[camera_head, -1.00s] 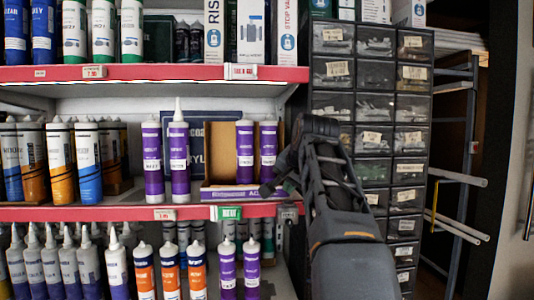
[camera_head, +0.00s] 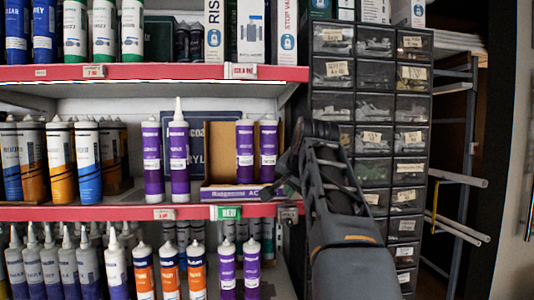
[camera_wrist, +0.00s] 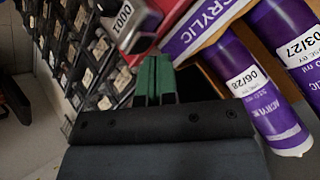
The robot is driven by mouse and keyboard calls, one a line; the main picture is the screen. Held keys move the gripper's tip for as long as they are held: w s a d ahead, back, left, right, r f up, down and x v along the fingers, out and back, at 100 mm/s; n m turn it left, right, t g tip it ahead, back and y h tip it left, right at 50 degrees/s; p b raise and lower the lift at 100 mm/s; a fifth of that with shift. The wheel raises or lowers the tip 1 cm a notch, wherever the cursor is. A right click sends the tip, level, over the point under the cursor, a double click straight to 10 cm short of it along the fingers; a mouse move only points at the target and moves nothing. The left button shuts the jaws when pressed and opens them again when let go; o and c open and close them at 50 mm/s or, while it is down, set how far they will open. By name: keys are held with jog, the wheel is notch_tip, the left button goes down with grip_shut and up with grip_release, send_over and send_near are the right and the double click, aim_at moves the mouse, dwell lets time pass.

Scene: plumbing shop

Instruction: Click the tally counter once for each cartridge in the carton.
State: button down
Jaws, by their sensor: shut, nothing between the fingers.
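The open carton (camera_head: 230,193) stands on the middle shelf. Two purple cartridges (camera_head: 245,150) (camera_head: 268,150) show upright in it; its right end is partly hidden by my arm. In the wrist view, the carton (camera_wrist: 207,28) and two cartridges (camera_wrist: 250,90) (camera_wrist: 292,45) show, labelled 06/28 and 03/27. The tally counter (camera_head: 289,213) is on the shelf's front edge, right of the green tag. In the wrist view, the counter (camera_wrist: 124,22) shows zeros and a single 1. My gripper (camera_wrist: 155,68) is shut and empty, its green fingers close to the counter; I cannot tell whether they touch.
Two more purple cartridges (camera_head: 178,150) stand on the shelf left of the carton, outside it. A black drawer cabinet (camera_head: 375,110) stands right behind my arm. Other cartridges (camera_head: 60,160) fill the shelf's left side. A green tag (camera_head: 227,212) hangs on the red edge.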

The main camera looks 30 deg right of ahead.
aim_at(291, 202)
jog(key=shift+f+b, duration=0.35)
jog(key=shift+f, duration=0.15)
dwell(0.3)
jog(key=shift+r, duration=0.15)
jog(key=shift+r+p, duration=0.85)
jog(key=shift+p, duration=0.2)
notch_tip(291, 202, up, 4)
jog(key=p, duration=0.4)
jog(key=shift+r, duration=1)
jog(key=shift+a+f, duration=0.1)
